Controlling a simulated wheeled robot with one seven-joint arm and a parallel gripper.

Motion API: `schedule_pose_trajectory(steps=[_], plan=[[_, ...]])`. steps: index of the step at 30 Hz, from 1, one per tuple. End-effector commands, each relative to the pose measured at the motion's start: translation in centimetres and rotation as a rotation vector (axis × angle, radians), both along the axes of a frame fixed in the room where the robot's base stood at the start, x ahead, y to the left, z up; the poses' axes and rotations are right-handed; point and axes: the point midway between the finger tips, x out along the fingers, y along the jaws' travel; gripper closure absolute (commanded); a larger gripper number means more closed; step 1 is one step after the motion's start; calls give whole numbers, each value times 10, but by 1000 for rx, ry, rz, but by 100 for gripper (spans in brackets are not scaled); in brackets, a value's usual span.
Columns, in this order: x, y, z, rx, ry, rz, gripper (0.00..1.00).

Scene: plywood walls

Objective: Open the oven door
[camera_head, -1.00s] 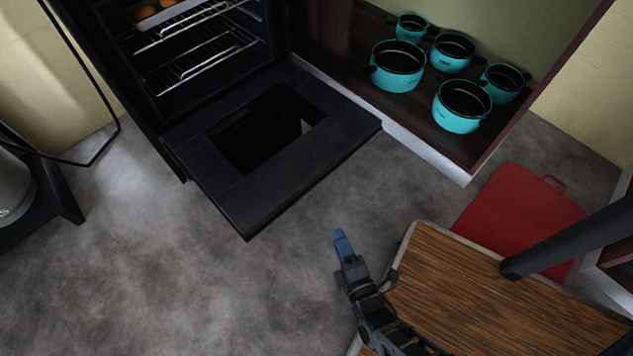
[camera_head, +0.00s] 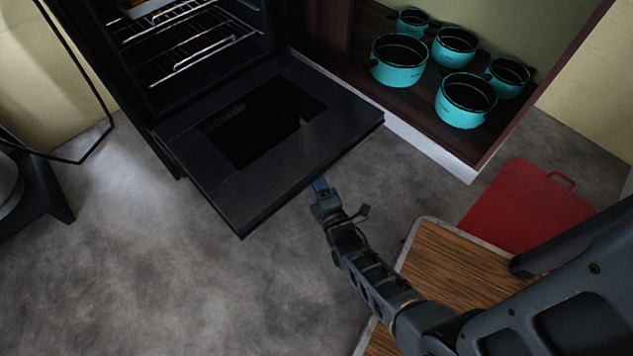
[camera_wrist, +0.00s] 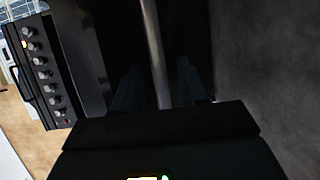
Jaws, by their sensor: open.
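The black oven door (camera_head: 290,165) is folded down, roughly level, below the open oven cavity (camera_head: 180,50) in the head view. My gripper (camera_head: 320,185) is at the door's front edge on the right, with the blue fingertips partly hidden by the door. In the wrist view, a long metal bar (camera_wrist: 154,50), which looks like the door handle, passes between the two dark blue fingers of my open gripper (camera_wrist: 158,88). I cannot tell whether the fingers touch the bar. The handle is hidden in the head view.
Oven racks (camera_head: 195,55) sit inside the cavity. Several teal pots (camera_head: 398,75) stand on a cabinet shelf to the right. A wooden-topped surface (camera_head: 450,265) and a red board (camera_head: 525,215) are at the lower right. Grey floor (camera_head: 190,270) is clear in front of the door.

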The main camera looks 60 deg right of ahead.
Motion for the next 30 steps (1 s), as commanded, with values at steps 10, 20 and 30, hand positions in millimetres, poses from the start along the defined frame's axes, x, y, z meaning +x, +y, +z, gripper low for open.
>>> schedule_pose_trajectory(steps=[10,20,30], plan=[[3,-3,0,1,1,0,58],[3,-2,0,1,1,0,90],[3,-2,0,1,1,0,100]])
